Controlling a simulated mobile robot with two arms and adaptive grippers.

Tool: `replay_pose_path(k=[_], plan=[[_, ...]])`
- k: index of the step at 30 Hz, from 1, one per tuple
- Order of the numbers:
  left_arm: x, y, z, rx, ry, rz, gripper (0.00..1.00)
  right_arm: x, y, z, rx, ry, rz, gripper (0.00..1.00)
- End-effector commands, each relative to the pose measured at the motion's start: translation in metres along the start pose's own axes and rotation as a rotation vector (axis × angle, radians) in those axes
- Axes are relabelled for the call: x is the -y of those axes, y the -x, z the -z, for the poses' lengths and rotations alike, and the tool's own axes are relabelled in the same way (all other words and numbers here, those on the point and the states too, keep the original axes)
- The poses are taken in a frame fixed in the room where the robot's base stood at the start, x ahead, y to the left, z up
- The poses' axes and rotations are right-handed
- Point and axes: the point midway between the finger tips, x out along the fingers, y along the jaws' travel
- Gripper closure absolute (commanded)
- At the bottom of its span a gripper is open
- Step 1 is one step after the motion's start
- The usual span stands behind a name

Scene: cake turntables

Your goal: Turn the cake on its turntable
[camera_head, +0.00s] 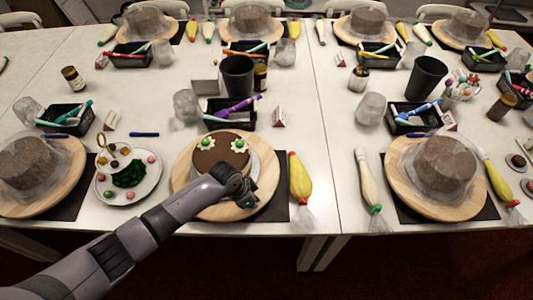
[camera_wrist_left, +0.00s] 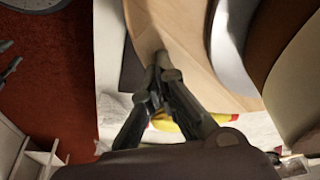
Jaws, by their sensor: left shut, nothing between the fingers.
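The brown round cake (camera_head: 221,148) with white and green decorations sits on a pale cake board on the wooden turntable (camera_head: 183,170), near the front edge of the table. My left arm reaches in from the lower left. Its gripper (camera_head: 245,187) is at the front right side of the cake, over the turntable, and its fingers partly hide the board. In the left wrist view the closed fingertips (camera_wrist_left: 162,60) are over the wooden turntable (camera_wrist_left: 180,30), beside the pale board (camera_wrist_left: 232,50) and the cake's side (camera_wrist_left: 275,35). Whether they touch the wood is unclear. My right gripper is not in view.
A yellow piping bag (camera_head: 300,178) lies right of the turntable. A plate with green and pink items (camera_head: 128,195) is at left. Wrapped cakes on turntables (camera_head: 440,165) stand on both sides. A black tray with pens (camera_head: 230,113) is behind.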

Motion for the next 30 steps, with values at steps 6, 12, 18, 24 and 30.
replay_pose_path(k=[6, 12, 18, 24, 30], plan=[[0.0, -0.001, 0.004, 0.002, 0.001, 0.0, 1.0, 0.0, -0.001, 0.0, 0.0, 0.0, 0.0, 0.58], [0.001, -0.003, 0.006, 0.0, 0.0, 0.0, 1.0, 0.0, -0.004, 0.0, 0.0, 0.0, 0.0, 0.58], [0.008, -0.014, 0.03, -0.002, 0.0, 0.001, 1.0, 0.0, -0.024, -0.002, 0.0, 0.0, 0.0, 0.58], [0.015, -0.02, 0.052, -0.001, 0.0, 0.001, 1.0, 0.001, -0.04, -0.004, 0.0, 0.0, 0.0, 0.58], [0.015, -0.018, 0.057, 0.002, 0.001, -0.001, 1.0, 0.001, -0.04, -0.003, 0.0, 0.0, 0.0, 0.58]])
